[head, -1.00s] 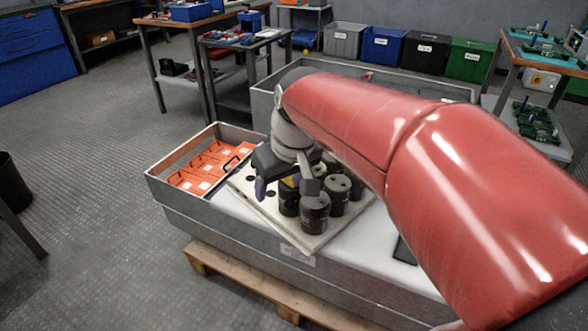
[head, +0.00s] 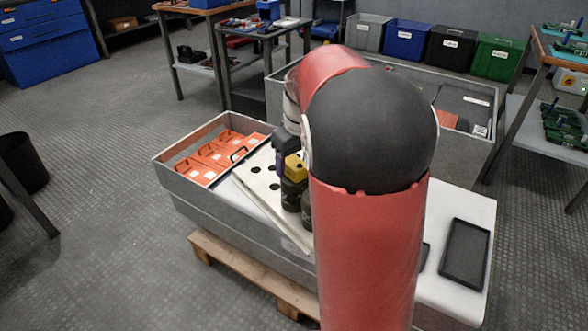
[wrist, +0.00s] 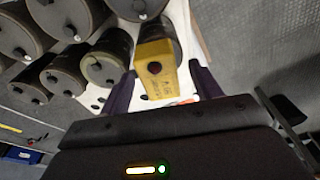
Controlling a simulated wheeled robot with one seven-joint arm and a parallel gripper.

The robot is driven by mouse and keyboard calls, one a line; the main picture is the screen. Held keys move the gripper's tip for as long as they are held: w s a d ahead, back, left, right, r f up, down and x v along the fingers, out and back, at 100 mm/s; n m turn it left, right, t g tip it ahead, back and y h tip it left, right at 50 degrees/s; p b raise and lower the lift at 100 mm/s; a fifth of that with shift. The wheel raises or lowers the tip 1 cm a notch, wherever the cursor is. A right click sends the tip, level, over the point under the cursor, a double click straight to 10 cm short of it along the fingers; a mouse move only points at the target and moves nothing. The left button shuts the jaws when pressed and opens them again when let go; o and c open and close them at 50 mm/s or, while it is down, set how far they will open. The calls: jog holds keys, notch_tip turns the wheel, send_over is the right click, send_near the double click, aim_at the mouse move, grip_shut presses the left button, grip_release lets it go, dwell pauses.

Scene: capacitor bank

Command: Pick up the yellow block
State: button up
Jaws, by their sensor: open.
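The yellow block (head: 295,167) shows beside my arm in the head view, at the top of a dark cylindrical can (head: 293,193). In the wrist view the yellow block (wrist: 157,67) lies between the two dark fingers of my gripper (wrist: 162,86). My arm hides most of the gripper in the head view.
Several dark cans (wrist: 83,66) stand close beside the block on a white board with holes (head: 262,182). A grey tray of orange parts (head: 160,160) is to the left. A black flat tray (head: 465,252) lies on the white surface at right.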

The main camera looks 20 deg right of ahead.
aim_at(294, 161)
jog(key=shift+w+f, duration=0.15)
jog(key=shift+f, duration=0.65)
jog(key=shift+c, duration=0.4)
jog(key=c, duration=1.2)
jog(key=shift+o, duration=0.2)
jog(key=shift+r, duration=0.15)
notch_tip(294, 161, up, 20)
jog(key=p, duration=0.3)
